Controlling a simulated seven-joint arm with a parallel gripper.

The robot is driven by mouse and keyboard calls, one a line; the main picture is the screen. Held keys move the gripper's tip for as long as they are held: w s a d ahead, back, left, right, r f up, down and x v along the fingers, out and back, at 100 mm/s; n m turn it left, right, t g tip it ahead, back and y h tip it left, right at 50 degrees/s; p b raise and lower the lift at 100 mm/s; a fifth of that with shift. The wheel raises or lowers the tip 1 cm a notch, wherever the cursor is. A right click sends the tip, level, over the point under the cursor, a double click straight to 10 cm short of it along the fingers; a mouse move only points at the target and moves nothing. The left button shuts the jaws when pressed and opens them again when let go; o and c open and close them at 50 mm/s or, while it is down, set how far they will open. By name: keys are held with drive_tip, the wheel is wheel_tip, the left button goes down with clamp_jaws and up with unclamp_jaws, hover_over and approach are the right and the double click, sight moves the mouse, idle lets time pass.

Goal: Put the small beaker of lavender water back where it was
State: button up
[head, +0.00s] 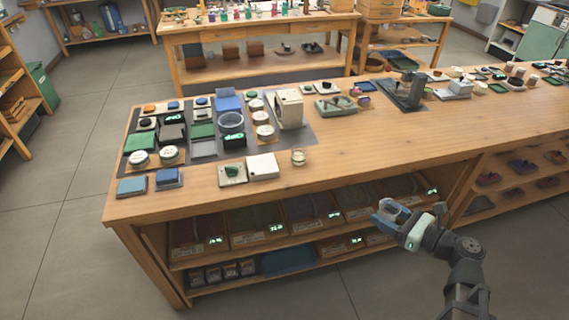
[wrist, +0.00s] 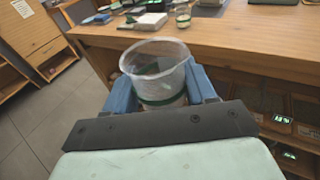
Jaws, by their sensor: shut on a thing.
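My gripper (head: 388,210) is in front of the long wooden table, out over the floor side near the lower shelf bins. In the wrist view its two blue fingers are shut on a clear beaker (wrist: 156,62), one on each side. The beaker has a wide open rim and a dark green band low on its wall. It looks roughly upright; its base is hidden by my gripper, and its contents cannot be made out clearly. In the head view the beaker is too small to tell apart from the fingers.
The wooden table (head: 400,125) has a bare stretch right of a small glass jar (head: 298,157). A grey-green device (head: 334,106) stands farther back.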

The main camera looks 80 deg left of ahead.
drive_tip(key=s+a+r+n+g+h, duration=0.1)
drive_tip(key=s+a+g, duration=0.1)
drive_tip(key=s+a, duration=0.7)
drive_tip(key=s+a+r+n+g+h, duration=0.15)
drive_tip(key=s+a, duration=0.45)
drive_tip(key=s, duration=0.7)
drive_tip(key=s+a+r+n+g+h, duration=0.1)
drive_tip(key=s+a+n+h, duration=0.1)
drive_tip(key=s+a, duration=0.75)
drive_tip(key=m+t+y, duration=0.6)
drive_tip(key=t, duration=0.1)
hover_over(262, 164)
drive_tip(key=shift+f, duration=4.35)
drive_tip(key=shift+f, duration=0.1)
drive_tip(key=o, duration=1.1)
